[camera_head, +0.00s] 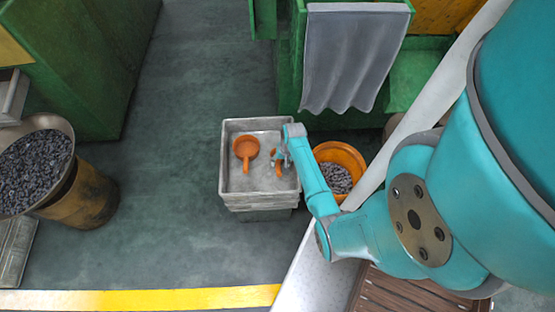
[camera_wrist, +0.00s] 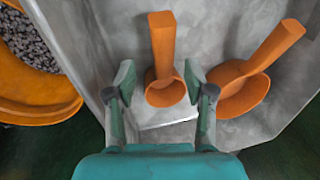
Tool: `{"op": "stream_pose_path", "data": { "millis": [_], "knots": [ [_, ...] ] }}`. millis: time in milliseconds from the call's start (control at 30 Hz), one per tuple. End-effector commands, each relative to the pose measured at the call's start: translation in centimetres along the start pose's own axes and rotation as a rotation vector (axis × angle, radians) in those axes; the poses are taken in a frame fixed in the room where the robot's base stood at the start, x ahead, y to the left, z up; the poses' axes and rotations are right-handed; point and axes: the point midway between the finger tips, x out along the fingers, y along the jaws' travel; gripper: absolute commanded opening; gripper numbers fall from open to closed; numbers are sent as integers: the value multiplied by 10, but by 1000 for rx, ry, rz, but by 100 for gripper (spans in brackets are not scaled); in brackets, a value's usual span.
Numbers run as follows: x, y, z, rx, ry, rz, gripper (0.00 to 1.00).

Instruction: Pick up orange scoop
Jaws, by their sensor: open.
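Two orange scoops are in a grey crate (camera_head: 228,185). The nearer scoop (camera_head: 279,170) is partly hidden by my gripper (camera_head: 283,158) in the head view. In the wrist view this scoop (camera_wrist: 162,45) lies between and just beyond the open fingers of my gripper (camera_wrist: 159,82), its handle pointing away. The other scoop (camera_head: 245,149) lies to the left in the head view and appears to the right in the wrist view (camera_wrist: 245,88), clear of the fingers. My gripper is open and empty over the crate; contact with the nearer scoop cannot be told.
An orange tub (camera_head: 340,148) of dark metal pieces stands right of the crate. The crate walls (camera_wrist: 85,50) rise close around my gripper. Green machines (camera_head: 70,60) stand at the back, and a large bin (camera_head: 85,195) of dark pieces at left. The floor between is clear.

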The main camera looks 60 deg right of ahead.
Motion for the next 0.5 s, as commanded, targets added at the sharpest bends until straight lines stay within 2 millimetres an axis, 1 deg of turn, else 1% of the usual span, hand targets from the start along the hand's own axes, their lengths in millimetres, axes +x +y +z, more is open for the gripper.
{"op": "stream_pose_path", "data": {
  "millis": [300,400,500],
  "knots": [
    [39,-3,-1,-1,-3,1,54],
    [45,-4,-1,-1,-1,0,54],
    [48,-4,-1,-1,0,0,54]
  ]
}}
